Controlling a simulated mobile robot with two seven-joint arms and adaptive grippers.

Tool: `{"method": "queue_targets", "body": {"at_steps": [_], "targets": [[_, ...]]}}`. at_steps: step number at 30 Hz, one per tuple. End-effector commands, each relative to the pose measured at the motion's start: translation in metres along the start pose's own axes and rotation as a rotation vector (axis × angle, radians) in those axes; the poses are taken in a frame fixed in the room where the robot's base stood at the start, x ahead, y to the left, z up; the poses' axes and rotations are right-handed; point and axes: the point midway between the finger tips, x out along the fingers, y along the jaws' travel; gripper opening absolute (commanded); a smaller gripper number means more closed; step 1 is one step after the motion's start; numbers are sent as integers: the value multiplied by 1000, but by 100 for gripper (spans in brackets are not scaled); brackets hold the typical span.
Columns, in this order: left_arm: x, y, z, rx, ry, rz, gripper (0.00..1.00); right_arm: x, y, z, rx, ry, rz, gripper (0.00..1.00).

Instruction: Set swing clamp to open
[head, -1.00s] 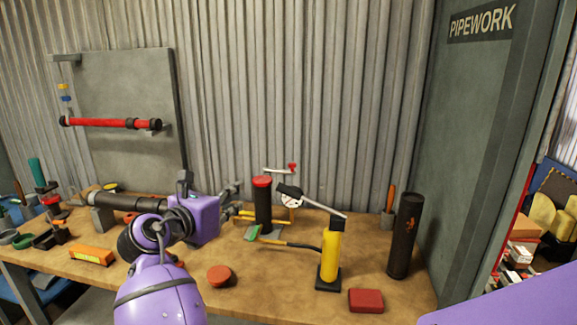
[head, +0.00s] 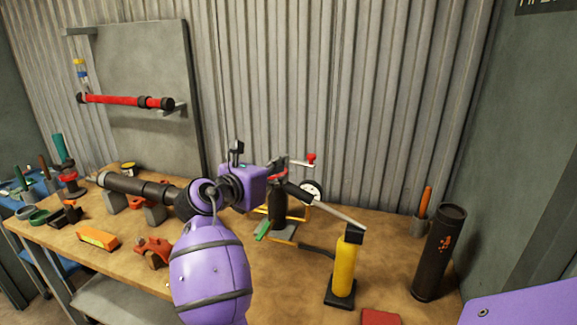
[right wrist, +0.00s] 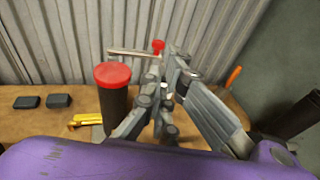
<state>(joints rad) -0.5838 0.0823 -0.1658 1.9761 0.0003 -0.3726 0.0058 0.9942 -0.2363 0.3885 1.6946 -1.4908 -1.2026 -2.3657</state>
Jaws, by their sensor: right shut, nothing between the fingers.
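A metal arm with a red knob, which looks like the swing clamp (head: 300,161), stands out beside a black cylinder (head: 278,212) with a red cap. In the right wrist view the clamp arm (right wrist: 130,53) lies roughly level behind the red-capped cylinder (right wrist: 113,78), its red knob at the right end. My right gripper (right wrist: 170,60) is shut and empty, its fingertips close to the red knob in that picture; I cannot tell whether they touch. In the head view its purple body is left of the cylinder and its fingers are mostly hidden. My left gripper is not in view.
A yellow hand pump (head: 343,265) with a long lever stands right of the cylinder, near a round gauge (head: 313,190). A dark tube (head: 438,252) stands at the bench's right end. A dark pipe (head: 135,190) lies on supports at left. A corrugated wall is behind.

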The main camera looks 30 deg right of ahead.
Motion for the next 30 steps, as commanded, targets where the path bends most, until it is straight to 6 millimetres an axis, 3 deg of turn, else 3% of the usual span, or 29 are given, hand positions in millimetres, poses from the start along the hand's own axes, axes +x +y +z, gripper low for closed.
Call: {"method": "queue_targets", "body": {"at_steps": [9, 15, 21, 30], "targets": [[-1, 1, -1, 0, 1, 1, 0, 68, -1, 2, 1, -2, -3, 0], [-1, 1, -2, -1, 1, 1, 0, 103, -1, 1, 1, -1, -2, 0], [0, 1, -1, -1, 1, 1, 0, 120, -1, 1, 2, -1, -1, 0], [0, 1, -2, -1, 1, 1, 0, 122, 0, 1, 2, -1, -1, 0]]}}
